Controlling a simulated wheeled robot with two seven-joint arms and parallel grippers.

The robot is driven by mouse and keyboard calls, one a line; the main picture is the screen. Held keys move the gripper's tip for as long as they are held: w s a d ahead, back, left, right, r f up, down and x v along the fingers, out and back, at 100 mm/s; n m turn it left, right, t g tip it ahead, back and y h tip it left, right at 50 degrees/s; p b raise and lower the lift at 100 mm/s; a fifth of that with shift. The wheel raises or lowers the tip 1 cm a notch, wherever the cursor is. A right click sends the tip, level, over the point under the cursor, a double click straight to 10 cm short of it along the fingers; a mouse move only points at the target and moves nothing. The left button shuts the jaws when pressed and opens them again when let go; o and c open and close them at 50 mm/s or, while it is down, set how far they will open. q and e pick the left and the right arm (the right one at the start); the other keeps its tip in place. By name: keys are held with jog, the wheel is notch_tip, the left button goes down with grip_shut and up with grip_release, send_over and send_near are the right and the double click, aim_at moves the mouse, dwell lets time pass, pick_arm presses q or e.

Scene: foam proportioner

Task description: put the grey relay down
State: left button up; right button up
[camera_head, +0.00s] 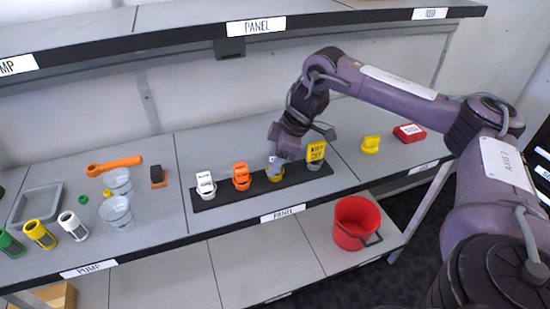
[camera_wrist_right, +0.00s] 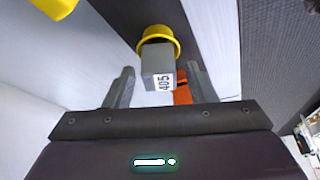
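The grey relay (camera_wrist_right: 158,66), marked with a number, stands at the yellow ring-shaped socket (camera_wrist_right: 161,36) in the right wrist view. My right gripper (camera_wrist_right: 160,78) has one finger on each side of the relay, with a visible gap on both sides. My left gripper is not in view.
A yellow part (camera_head: 370,145) and a red box (camera_head: 409,133) lie to the right. A red bucket (camera_head: 356,222) is on the lower shelf.

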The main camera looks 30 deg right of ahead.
jog(key=v, duration=0.4)
jog(key=shift+d+r, duration=0.1)
jog(key=shift+r, duration=0.2)
jog(key=p+v, duration=0.4)
jog(key=v, duration=0.3)
jog(key=shift+r, duration=0.25)
jog(key=shift+f, duration=0.1)
